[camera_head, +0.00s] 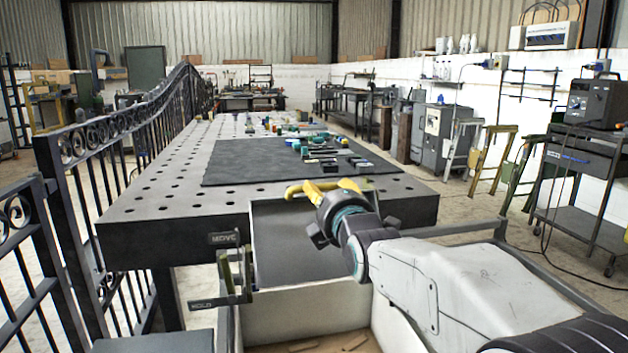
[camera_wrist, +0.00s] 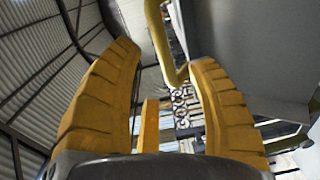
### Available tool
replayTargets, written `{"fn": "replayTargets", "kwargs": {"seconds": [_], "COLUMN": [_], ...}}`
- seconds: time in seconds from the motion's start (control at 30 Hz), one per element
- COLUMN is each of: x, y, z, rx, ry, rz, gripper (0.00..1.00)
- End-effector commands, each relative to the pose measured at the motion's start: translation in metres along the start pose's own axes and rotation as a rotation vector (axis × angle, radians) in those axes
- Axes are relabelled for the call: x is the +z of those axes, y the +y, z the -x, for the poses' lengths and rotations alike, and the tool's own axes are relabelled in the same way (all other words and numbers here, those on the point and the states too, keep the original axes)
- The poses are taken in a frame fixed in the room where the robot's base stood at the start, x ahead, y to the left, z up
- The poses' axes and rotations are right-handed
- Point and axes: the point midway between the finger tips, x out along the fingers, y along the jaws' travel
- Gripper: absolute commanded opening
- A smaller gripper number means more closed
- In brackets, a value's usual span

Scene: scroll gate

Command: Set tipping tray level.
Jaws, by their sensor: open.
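The tipping tray (camera_head: 285,255) is a dark grey panel with pale sides at the near end of the workbench; it looks tilted, its near end lower. A yellow handle (camera_head: 293,191) stands at its far upper edge. My gripper (camera_head: 325,187) is beside this handle, its yellow fingers partly hidden by my wrist. In the wrist view my gripper (camera_wrist: 165,60) is open, fingers wide apart. The bent yellow handle (camera_wrist: 160,40) runs between the fingertips, nearer the right finger; I cannot tell whether they touch. A grey panel (camera_wrist: 245,45), probably the tray, fills the upper right.
A bracket (camera_head: 235,278) with MOVE and HOLD labels stands left of the tray. The perforated workbench (camera_head: 150,205) carries a dark mat (camera_head: 240,165) with small tools. A black scroll fence (camera_head: 110,175) lines the left. A pale bin with a cardboard-coloured floor lies below.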

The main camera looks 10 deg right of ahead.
Motion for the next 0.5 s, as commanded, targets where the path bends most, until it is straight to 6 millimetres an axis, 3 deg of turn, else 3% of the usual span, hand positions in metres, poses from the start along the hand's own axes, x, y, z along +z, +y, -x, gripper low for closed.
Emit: {"fn": "replayTargets", "kwargs": {"seconds": [0.5], "x": [0.000], "y": [0.001], "z": [-0.055], "rx": [0.003], "ry": [0.000], "rz": [0.005], "gripper": [0.53]}}
